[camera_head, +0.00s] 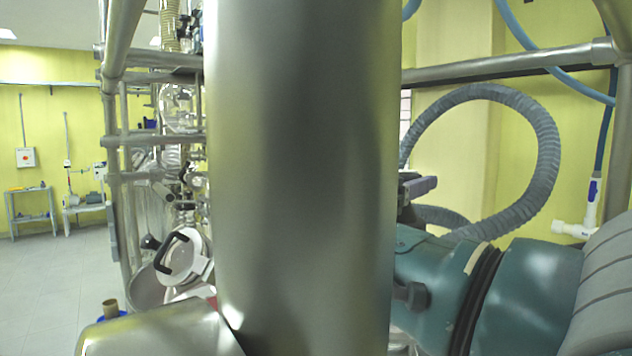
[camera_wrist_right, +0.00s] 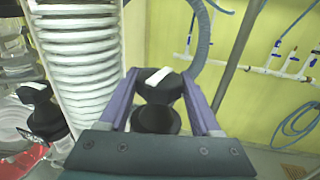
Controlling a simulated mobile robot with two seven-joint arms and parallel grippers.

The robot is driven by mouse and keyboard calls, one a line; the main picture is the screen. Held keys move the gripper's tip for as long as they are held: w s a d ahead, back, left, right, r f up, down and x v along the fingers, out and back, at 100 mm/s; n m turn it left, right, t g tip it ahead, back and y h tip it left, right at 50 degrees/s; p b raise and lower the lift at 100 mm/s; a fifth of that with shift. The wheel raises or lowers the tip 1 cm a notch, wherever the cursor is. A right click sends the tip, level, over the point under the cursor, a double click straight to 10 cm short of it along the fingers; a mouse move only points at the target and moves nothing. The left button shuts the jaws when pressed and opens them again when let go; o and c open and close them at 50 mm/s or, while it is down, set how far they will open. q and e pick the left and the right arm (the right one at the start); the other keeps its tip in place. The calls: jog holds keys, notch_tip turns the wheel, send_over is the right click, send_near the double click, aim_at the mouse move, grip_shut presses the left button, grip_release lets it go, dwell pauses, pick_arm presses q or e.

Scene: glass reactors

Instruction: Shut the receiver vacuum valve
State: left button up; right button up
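A black valve handle (camera_wrist_right: 162,86) with a white label sits between the two purple fingers of my right gripper (camera_wrist_right: 161,76) in the right wrist view. The handle fills the gap at the fingertips. I cannot tell whether the fingers press on it or only stand around it. I cannot confirm that it is the receiver vacuum valve. In the head view my right gripper (camera_head: 418,187) shows only in part, beside a large metal column that hides its tips and the handle. My left gripper is not in view.
The wide metal column (camera_head: 303,170) blocks the middle of the head view. A similar black valve (camera_wrist_right: 45,112) and a white ribbed hose (camera_wrist_right: 80,60) are left of my right gripper. A grey corrugated hose (camera_head: 545,150) loops near my right arm. Metal frame bars (camera_head: 510,68) cross behind.

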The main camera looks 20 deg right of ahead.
jog(key=o, duration=0.4)
jog(key=b+v, duration=0.3)
jog(key=v, duration=0.4)
jog(key=shift+a, duration=0.2)
jog(key=shift+s, duration=0.1)
